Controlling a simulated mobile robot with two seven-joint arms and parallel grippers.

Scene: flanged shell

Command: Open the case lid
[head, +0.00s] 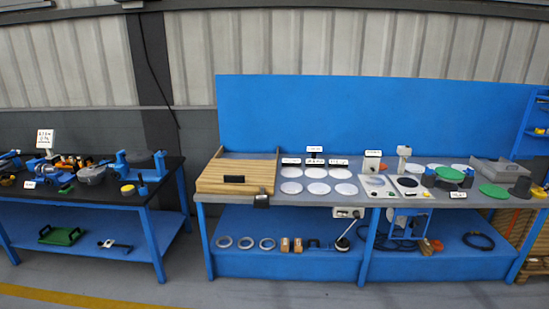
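A wooden slatted case lid (215,184) lies at the left end of the blue workbench, with a dark handle or plate (234,179) near its front middle. Its slats slope down to the front edge. A grey-framed case (213,155) shows behind and around it, with a pale flat strip along the back. What is under the slats is hidden. A small dark block (261,201) sits at the lid's front right corner; I cannot tell if it is a latch. Neither of my grippers is in view.
The bench top (290,203) also bears several pale discs, white devices, a green disc (494,190) and a grey tray (498,170). A black-topped table (110,194) with tools stands to the left, across a floor gap. The floor in front is clear.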

